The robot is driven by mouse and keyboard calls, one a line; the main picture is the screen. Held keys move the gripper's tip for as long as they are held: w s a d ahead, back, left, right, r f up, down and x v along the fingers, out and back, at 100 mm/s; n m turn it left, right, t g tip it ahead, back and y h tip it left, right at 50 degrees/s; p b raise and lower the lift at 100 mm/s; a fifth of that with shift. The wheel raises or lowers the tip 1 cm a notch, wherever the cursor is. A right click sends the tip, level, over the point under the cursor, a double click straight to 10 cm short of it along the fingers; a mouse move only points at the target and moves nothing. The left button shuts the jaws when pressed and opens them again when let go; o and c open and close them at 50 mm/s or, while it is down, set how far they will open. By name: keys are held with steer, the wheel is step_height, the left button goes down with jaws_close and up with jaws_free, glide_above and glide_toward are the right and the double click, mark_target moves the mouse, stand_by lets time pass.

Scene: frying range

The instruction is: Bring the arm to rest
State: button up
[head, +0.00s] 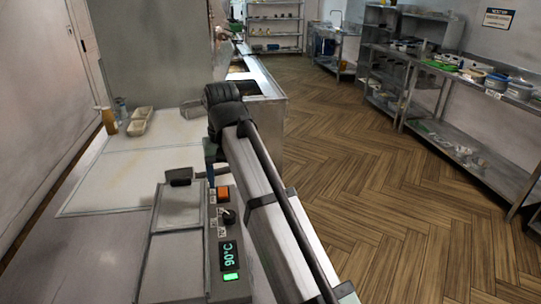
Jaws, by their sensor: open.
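My arm reaches from the bottom right up to a black wrist joint over the counter. My gripper (210,176) hangs below that joint, narrow and seen partly edge-on, just above the back of the fryer's control panel. It is open, and I see nothing held in it. The fryer (178,262) stands at the front of the counter, with a closed-looking metal cover and a dark handle (180,176). Its control panel has an orange switch (223,194), a black knob (227,217) and a display (228,256) reading 90°C above a lit green light.
Two small trays (138,122) and bottles (108,120) stand at the counter's back left. The counter (100,185) left of the fryer is clear. A metal shelf rack (455,80) with containers lines the right wall. The wooden floor (340,150) between is open.

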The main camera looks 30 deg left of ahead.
steer(key=w+d+f+m, duration=0.2)
steer(key=w+d+f, duration=0.7)
steer(key=d+f, duration=0.25)
steer(key=w+d+f+m, duration=0.2)
steer(key=w+d+f, duration=0.7)
steer(key=d+f, duration=0.25)
steer(key=d+f+m, duration=0.2)
steer(key=d+f, duration=0.7)
steer(key=d, duration=0.6)
steer(key=d+f+m, duration=0.3)
steer(key=d+f, duration=0.7)
steer(key=d, duration=0.4)
steer(key=s+d+f+m, duration=0.1)
steer(key=s+d+f, duration=0.45)
steer(key=d, duration=0.35)
steer(key=s+f+g, duration=0.3)
steer(key=s+f, duration=0.7)
steer(key=s, duration=0.4)
steer(key=s+f+g, duration=0.3)
steer(key=s+f, duration=0.6)
steer(key=s, duration=0.6)
steer(key=shift+a+f, duration=0.2)
steer(key=shift+f, duration=0.2)
